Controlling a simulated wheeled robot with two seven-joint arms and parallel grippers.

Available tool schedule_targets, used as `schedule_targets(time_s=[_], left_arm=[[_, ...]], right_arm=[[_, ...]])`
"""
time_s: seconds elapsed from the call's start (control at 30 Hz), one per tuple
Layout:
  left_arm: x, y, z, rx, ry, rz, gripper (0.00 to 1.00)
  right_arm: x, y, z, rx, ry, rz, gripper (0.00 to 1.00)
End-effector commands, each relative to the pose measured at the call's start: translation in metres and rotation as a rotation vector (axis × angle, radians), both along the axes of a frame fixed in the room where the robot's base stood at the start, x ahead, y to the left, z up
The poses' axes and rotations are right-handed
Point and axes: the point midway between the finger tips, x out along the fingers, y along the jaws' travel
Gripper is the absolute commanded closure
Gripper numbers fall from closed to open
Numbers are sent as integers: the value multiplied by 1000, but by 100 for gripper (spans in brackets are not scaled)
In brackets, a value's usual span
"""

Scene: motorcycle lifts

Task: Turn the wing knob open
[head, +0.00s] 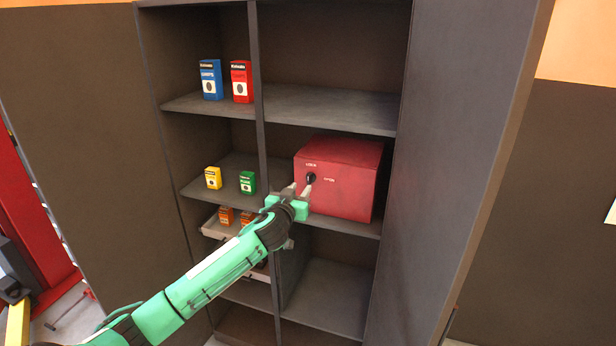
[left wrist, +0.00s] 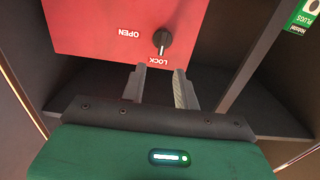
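The wing knob (head: 311,178) is small and black, on the front of a red box (head: 350,172). In the left wrist view the knob (left wrist: 162,40) has a white mark towards the word LOCK; the word OPEN is off to its side. My left gripper (head: 298,188) is in front of the box, with its fingers towards the knob. In the left wrist view the left gripper (left wrist: 160,86) has its two fingers apart with nothing between them. The fingertips stop short of the knob and look clear of it. My right gripper is in neither view.
The box stands on a middle shelf of a dark cabinet (head: 480,120). A divider (head: 258,90) stands to its left. Small yellow (head: 213,178) and green (head: 247,182) boxes are beyond it; blue (head: 210,80) and red (head: 241,82) boxes stand above.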

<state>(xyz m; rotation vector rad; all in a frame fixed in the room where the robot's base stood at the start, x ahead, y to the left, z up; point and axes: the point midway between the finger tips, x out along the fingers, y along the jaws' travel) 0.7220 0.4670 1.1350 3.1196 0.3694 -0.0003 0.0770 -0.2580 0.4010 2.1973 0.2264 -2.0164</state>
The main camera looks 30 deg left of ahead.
Motion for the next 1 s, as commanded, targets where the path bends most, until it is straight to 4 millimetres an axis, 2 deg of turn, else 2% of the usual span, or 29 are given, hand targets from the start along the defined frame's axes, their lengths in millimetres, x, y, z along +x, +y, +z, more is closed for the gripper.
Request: schedule_targets(time_s=[0.2,0.4,0.6,0.9,1.0], left_arm=[[35,9,3,0,0,2,69],[57,14,1,0,1,2,69],[67,16,0,1,0,0,69],[68,16,-1,1,1,0,69],[68,16,-1,1,1,0,89]], right_arm=[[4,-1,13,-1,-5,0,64],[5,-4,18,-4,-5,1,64],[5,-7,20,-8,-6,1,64],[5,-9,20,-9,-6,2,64],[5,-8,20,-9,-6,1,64]])
